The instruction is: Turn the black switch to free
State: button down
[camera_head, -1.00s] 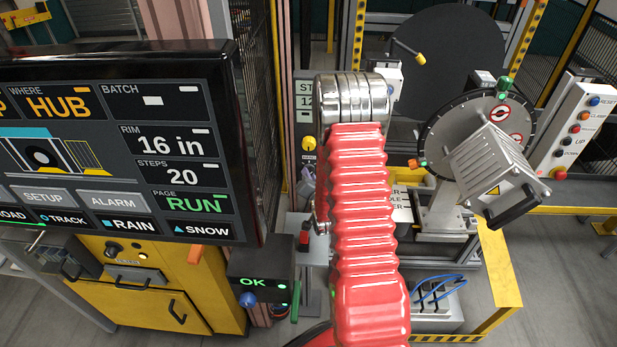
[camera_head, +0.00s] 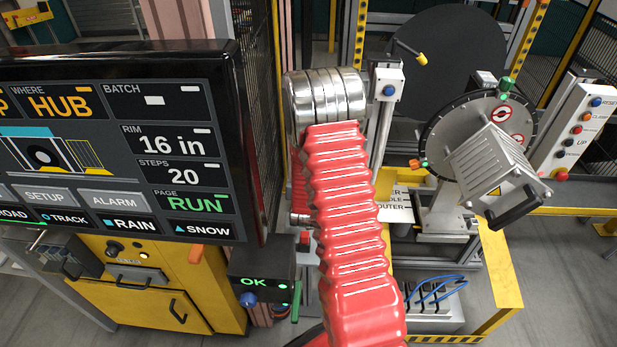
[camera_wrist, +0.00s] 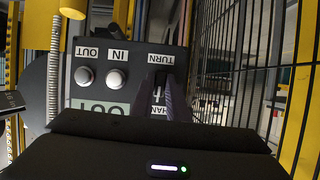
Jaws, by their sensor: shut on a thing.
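A dark panel (camera_wrist: 125,85) with upside-down labels fills the middle of the wrist view. It has two round white buttons (camera_wrist: 117,78) under OUT and IN. The black switch (camera_wrist: 160,78) sits on its right side, between the TURN label and a partly covered label reading HAN. My gripper (camera_wrist: 172,96) reaches onto the panel there, its dark fingers shut on the switch. The fingers cover much of the switch, so its exact angle is unclear. In the head view my red arm hides the gripper and the switch.
A wire fence (camera_wrist: 265,70) stands close on the right in the wrist view. In the head view a large screen (camera_head: 110,145) is at left, and a clamp wheel with a grey motor (camera_head: 485,165) at right. A small OK box (camera_head: 262,282) stands below the screen.

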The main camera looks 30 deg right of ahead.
jog(key=shift+w+d+r, duration=0.2)
jog(key=shift+r, duration=0.1)
jog(key=c, duration=1.7)
grip_release()
jog(key=v, duration=0.9)
jog(key=f+v, duration=0.1)
jog(key=v, duration=0.4)
jog(key=shift+a, duration=0.3)
